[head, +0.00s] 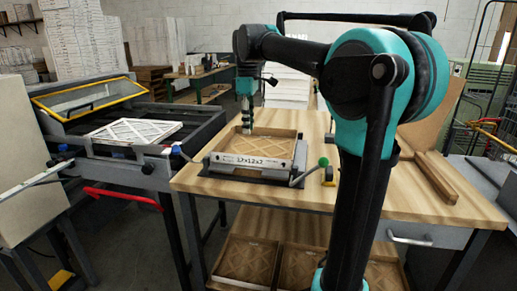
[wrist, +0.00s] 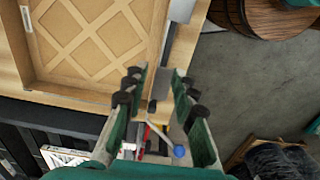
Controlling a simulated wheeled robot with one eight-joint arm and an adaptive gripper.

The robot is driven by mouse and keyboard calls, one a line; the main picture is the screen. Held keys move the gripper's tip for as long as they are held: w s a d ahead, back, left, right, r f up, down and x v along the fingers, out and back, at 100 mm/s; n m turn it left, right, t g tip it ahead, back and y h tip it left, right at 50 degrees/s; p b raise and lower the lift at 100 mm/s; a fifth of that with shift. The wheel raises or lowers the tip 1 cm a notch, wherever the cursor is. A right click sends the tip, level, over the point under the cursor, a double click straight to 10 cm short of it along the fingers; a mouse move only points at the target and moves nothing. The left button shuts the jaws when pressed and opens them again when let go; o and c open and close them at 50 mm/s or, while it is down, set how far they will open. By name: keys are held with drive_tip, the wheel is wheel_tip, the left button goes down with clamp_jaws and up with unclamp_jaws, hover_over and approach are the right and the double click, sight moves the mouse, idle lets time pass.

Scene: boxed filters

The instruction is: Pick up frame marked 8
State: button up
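A shallow wooden frame (head: 262,145) with a lattice bottom lies on the wooden table, behind a white plate (head: 250,161) that reads roughly "17x12x2". I can read no 8 on any frame. The lattice frame fills the upper left of the wrist view (wrist: 95,45). My gripper (head: 246,122) points down at the frame's left side. In the wrist view my gripper (wrist: 160,88) is open, its two fingers apart, with the frame's near corner close to the fingertips. I cannot tell whether the frame's wall lies between them. Nothing is visibly held.
More lattice frames (head: 247,262) stand on the shelf under the table (head: 222,185). A machine with a white lattice frame (head: 135,132) and a red handle (head: 120,197) stands to the left. Wooden strips (head: 436,178) lie on the table's right side. A green-knobbed lever (head: 322,163) is beside the plate.

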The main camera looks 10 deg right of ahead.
wheel_tip(320, 180, down, 12)
drive_tip(key=shift+d+f, duration=0.1)
drive_tip(key=shift+d, duration=0.05)
clamp_jaws()
idle(0.5)
